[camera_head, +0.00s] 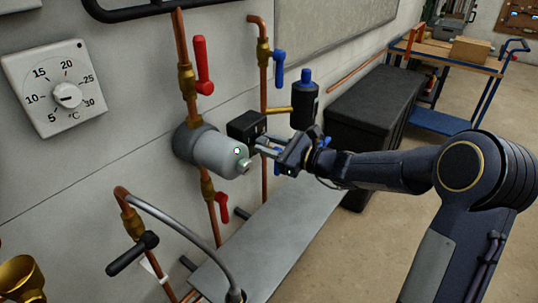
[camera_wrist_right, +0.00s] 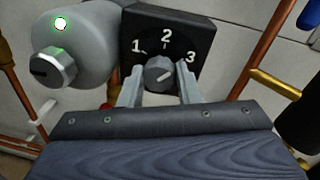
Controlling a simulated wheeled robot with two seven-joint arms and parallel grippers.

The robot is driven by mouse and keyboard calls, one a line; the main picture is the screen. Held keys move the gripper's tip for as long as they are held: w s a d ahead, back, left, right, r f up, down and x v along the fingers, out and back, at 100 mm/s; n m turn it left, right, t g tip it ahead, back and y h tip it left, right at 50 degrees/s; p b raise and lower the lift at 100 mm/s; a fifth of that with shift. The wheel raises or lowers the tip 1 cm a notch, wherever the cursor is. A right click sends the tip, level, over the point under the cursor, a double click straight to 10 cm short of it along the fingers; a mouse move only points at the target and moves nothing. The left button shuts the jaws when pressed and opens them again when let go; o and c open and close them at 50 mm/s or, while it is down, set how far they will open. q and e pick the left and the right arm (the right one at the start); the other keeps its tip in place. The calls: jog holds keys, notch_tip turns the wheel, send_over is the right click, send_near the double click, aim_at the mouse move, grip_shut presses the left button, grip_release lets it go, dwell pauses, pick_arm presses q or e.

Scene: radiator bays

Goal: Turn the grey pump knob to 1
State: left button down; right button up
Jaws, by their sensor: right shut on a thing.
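The grey pump knob (camera_wrist_right: 159,73) sits on the face of a black control box (camera_wrist_right: 190,28) marked 1, 2 and 3. My left gripper is not in view.
A second, silver knob (camera_wrist_right: 53,69) and a lit green-white lamp (camera_wrist_right: 61,23) are on the pump body, left of my gripper. Copper pipes with a red lever (camera_head: 202,65) and a blue lever (camera_head: 279,67) stand close by. A thermostat dial (camera_head: 55,88) is at left.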

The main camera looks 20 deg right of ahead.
jog(key=shift+s+a+f+n+t+h+b, duration=0.1)
jog(key=shift+n+t+h+b, duration=0.2)
jog(key=shift+n+b, duration=3.3)
jog(key=shift+a+r+n+t+h+b, duration=0.1)
jog(key=shift+n+h+b, duration=0.35)
jog(key=shift+n+b, duration=3.1)
jog(key=shift+s+f+n+t+h+b, duration=0.1)
jog(key=shift+n+t+h+b, duration=0.2)
jog(key=shift+n+b, duration=3.3)
jog(key=m+b, duration=0.2)
jog(key=shift+m+b, duration=0.25)
jog(key=shift+b, duration=0.15)
jog(key=o, duration=1)
jog(key=shift+c, duration=0.2)
